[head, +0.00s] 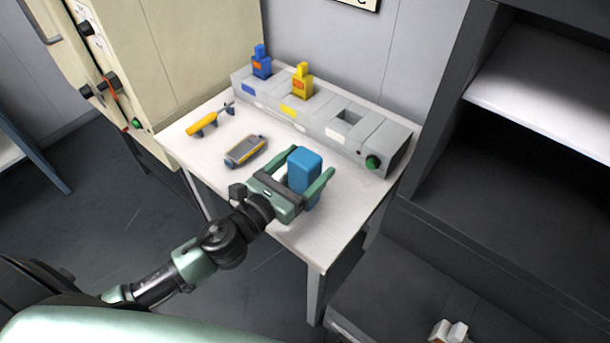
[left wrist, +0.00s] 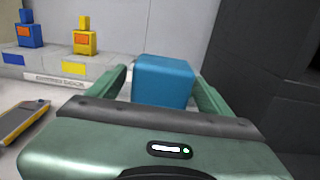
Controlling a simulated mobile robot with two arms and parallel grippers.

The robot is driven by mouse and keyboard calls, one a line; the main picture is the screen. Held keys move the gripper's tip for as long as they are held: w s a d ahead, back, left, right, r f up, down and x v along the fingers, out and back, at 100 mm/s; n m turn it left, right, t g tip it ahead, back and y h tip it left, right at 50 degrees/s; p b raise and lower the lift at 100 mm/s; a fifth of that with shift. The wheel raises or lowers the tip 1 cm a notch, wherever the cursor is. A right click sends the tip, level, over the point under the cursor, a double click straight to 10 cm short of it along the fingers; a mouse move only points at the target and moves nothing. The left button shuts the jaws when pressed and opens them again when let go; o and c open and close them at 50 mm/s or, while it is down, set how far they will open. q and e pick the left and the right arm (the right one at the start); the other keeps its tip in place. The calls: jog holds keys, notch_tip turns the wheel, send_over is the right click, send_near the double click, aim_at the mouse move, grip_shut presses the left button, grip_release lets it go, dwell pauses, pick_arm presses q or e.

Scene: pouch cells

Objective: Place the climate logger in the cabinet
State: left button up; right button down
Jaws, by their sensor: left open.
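My left gripper (head: 311,181) is open over the front part of the white table, with its two green fingers on either side of a blue block (head: 304,170). The block is upright with rounded edges. In the left wrist view the block (left wrist: 163,80) stands between the fingers, and its lower part is hidden by the gripper body. No label marks which thing is the climate logger; the blue block may be it. An open dark cabinet (head: 437,150) with a light shelf (head: 545,85) stands to the right. My right gripper is not in view.
The white table (head: 270,215) also bears a grey handheld device (head: 245,150), a yellow tool (head: 203,124) and a grey dock (head: 385,140). The dock holds a blue unit (head: 261,66) and a yellow unit (head: 302,83), with an empty slot. A beige cabinet (head: 195,50) stands behind left.

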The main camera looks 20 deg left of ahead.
pick_arm(q)
jog(key=x, duration=0.2)
jog(key=shift+w+d, duration=0.1)
jog(key=shift+w, duration=0.2)
grip_shut()
